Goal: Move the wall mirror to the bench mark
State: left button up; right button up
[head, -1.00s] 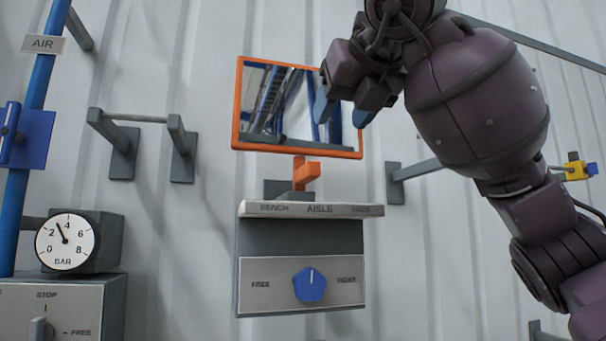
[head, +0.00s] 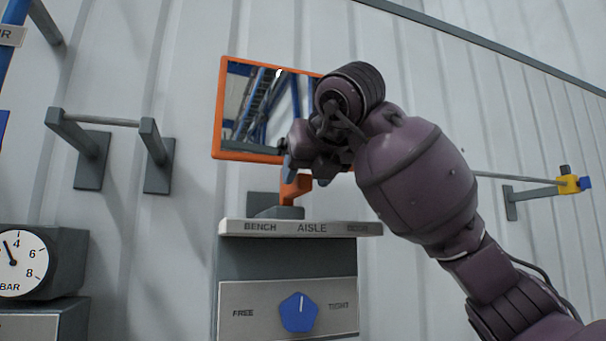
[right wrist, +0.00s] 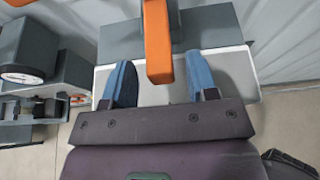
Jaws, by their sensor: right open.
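The wall mirror (head: 255,105) has an orange frame and stands on an orange stem (head: 290,192). Its right part is hidden behind my right gripper (head: 297,170). The right gripper is open at the stem, below the mirror. In the right wrist view, the orange stem (right wrist: 158,45) shows between the two spread blue fingertips (right wrist: 160,82), with gaps on both sides. A ledge (head: 300,241) under the stem carries the marks BENCH (head: 260,227), AISLE (head: 312,228) and a third, unreadable one. A blue knob (head: 299,312) between FREE and TIGHT has its white line upward. My left gripper is out of view.
A grey bar on brackets (head: 93,160) juts from the wall at left. A pressure gauge (head: 20,262) is at lower left. A rail with a yellow and blue end piece (head: 568,184) is at right. The corrugated wall above is clear.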

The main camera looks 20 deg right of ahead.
jog(key=shift+x, duration=1.05)
jog(key=shift+c, duration=0.4)
grip_shut()
